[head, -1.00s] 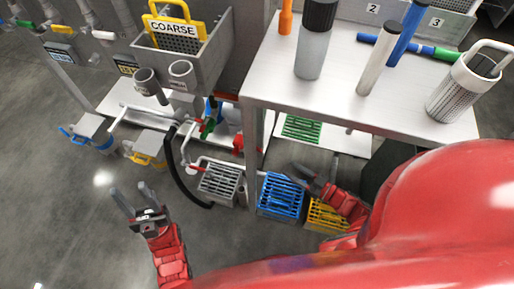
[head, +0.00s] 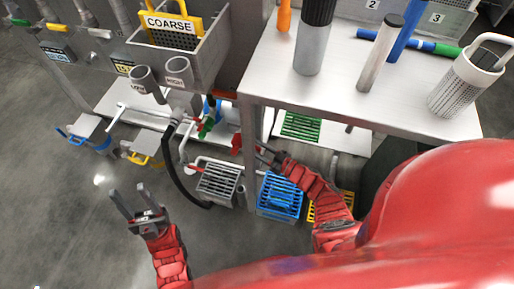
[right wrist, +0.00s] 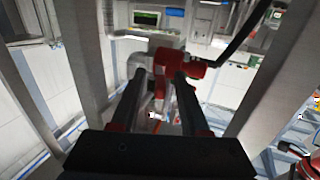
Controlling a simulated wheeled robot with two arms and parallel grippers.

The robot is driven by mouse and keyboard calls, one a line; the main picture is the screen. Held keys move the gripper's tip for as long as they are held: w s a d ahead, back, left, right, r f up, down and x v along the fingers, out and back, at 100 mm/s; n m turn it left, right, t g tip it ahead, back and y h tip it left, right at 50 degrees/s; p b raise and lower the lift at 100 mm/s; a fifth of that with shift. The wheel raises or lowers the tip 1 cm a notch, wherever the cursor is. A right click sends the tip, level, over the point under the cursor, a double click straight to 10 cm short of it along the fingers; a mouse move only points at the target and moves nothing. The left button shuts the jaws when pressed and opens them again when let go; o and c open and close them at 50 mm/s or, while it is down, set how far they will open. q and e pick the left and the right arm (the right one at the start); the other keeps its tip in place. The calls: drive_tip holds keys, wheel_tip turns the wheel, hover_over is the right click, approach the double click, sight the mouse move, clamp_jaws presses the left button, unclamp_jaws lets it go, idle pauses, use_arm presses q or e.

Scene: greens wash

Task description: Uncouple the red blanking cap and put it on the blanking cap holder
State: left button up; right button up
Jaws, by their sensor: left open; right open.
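The red blanking cap appears to be the small red part (head: 237,143) beside the table leg in the head view. In the right wrist view a red fitting (right wrist: 172,62) with a side stub sits on a grey pipe, just ahead of my fingertips. My right gripper (head: 266,153) is open, its fingers pointing left at the red part; it also shows in the right wrist view (right wrist: 160,80), with nothing clearly between its fingers. My left gripper (head: 134,201) is open and empty over the floor at left. I cannot make out the blanking cap holder.
The steel table (head: 300,95) with its leg (head: 248,160) stands close to my right arm. Below are a grey crate (head: 217,184), a blue crate (head: 281,194) and a black hose (head: 175,172). The floor around my left gripper is clear.

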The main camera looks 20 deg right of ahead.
clamp_jaws()
drive_tip(key=shift+w+d+f+n+g+y+b, duration=0.15)
drive_tip(key=shift+n+g+y+b, duration=0.15)
drive_tip(key=shift+n+y+b, duration=0.15)
drive_tip(key=n+g+y+b, duration=0.1)
drive_tip(key=b, duration=0.1)
drive_tip(key=n+g+y+b, duration=0.1)
drive_tip(key=b, duration=0.1)
drive_tip(key=n+g+y+b, duration=0.1)
drive_tip(key=b, duration=0.2)
drive_tip(key=shift+w+d+g, duration=0.4)
